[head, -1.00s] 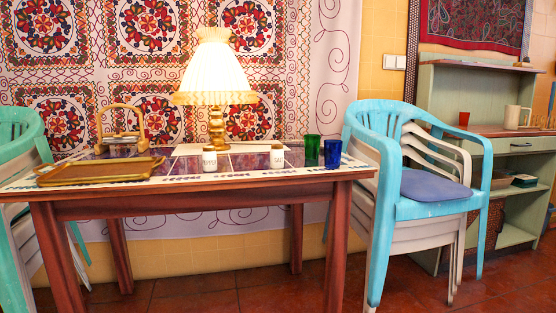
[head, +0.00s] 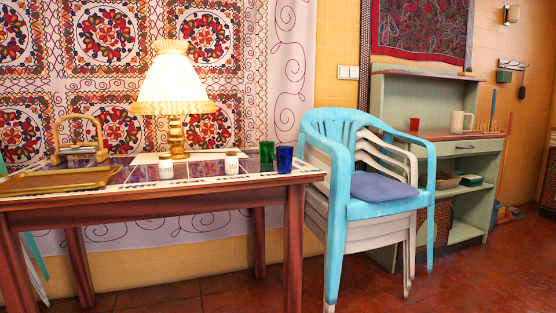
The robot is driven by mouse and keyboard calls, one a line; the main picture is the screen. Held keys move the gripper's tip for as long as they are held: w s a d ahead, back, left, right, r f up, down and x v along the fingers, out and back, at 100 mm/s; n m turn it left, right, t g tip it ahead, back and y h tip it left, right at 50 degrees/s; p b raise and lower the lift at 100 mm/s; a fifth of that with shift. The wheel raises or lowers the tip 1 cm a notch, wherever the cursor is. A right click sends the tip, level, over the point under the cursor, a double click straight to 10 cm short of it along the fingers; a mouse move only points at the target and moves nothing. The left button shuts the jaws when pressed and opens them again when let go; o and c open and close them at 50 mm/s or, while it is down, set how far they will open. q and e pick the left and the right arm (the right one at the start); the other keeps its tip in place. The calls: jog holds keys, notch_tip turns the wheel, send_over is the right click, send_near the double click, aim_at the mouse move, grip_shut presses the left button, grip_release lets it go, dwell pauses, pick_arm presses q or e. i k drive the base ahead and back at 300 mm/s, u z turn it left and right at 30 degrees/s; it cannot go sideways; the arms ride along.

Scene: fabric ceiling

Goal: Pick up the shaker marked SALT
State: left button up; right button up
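Two small white shakers with pale lids stand upright on the table (head: 150,200), near its front edge. The left shaker (head: 166,167) is in front of the lamp's left side. The right shaker (head: 232,163) stands to the right of the lamp base. Both have dark marks on the front, too small to read surely now. Neither of my grippers is in view.
A lit lamp (head: 174,85) stands behind the shakers. A green glass (head: 267,155) and a blue glass (head: 285,160) stand at the table's right end. A brown tray (head: 60,181) lies at the left. Stacked chairs (head: 375,190) stand right of the table; floor shows in front of the cabinet (head: 465,185).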

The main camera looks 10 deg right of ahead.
aim_at(231, 158)
jog(key=z, duration=0.05)
jog(key=i, duration=0.95)
jog(key=u, duration=0.35)
